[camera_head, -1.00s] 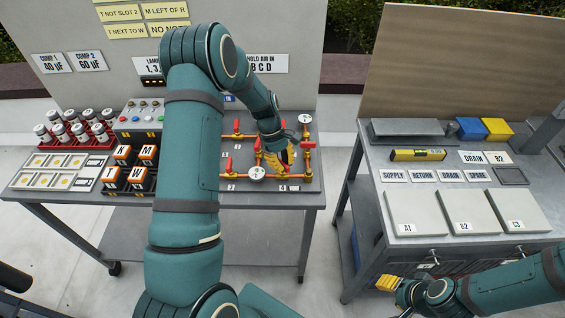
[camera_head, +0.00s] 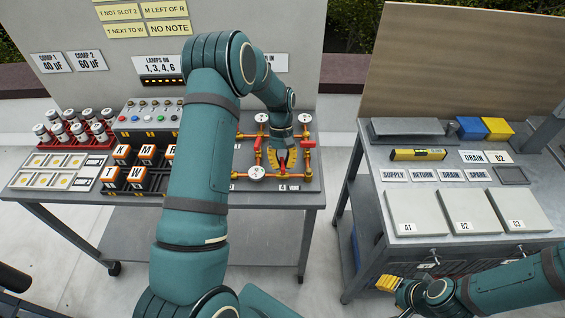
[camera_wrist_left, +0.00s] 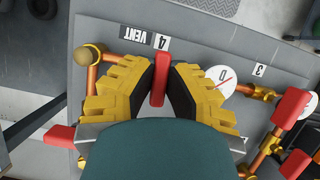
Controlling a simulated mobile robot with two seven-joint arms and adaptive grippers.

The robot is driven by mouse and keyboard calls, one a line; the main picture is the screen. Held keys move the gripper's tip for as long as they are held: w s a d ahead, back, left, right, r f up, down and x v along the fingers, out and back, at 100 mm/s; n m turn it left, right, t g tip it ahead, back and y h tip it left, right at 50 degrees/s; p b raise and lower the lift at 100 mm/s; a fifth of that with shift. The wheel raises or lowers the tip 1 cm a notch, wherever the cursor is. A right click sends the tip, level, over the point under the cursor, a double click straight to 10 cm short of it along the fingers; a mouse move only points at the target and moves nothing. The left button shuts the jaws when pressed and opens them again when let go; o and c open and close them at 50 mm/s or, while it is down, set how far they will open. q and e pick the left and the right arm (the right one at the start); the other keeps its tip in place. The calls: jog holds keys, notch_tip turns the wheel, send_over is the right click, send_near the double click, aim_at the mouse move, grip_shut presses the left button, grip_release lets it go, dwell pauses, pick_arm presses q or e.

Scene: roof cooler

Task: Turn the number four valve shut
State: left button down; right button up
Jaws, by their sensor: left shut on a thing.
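The number four valve has a red handle (camera_wrist_left: 162,75) beside the label reading 4 VENT (camera_wrist_left: 150,40) in the left wrist view. My left gripper (camera_head: 283,162) comes down over this handle at the right of the pipe board. Its yellow fingers with black pads are on either side of the handle and shut on it. The label also shows in the head view (camera_head: 289,188), just in front of the gripper. The palm hides part of the valve in the wrist view. My right gripper (camera_head: 389,284) is low at the right bench's front edge, its fingers too small to read.
Other red valve handles (camera_wrist_left: 291,108), brass pipes and a white gauge (camera_wrist_left: 220,82) stand close to the left gripper. Labelled cubes (camera_head: 136,176) are left of the board. The right bench holds grey pads (camera_head: 416,212) and a yellow level (camera_head: 417,154).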

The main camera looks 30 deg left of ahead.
pick_arm(q)
jog(key=shift+f, duration=0.1)
dwell(0.4)
jog(key=c, duration=1)
grip_release()
jog(key=v, duration=1.2)
jog(key=shift+d, duration=0.15)
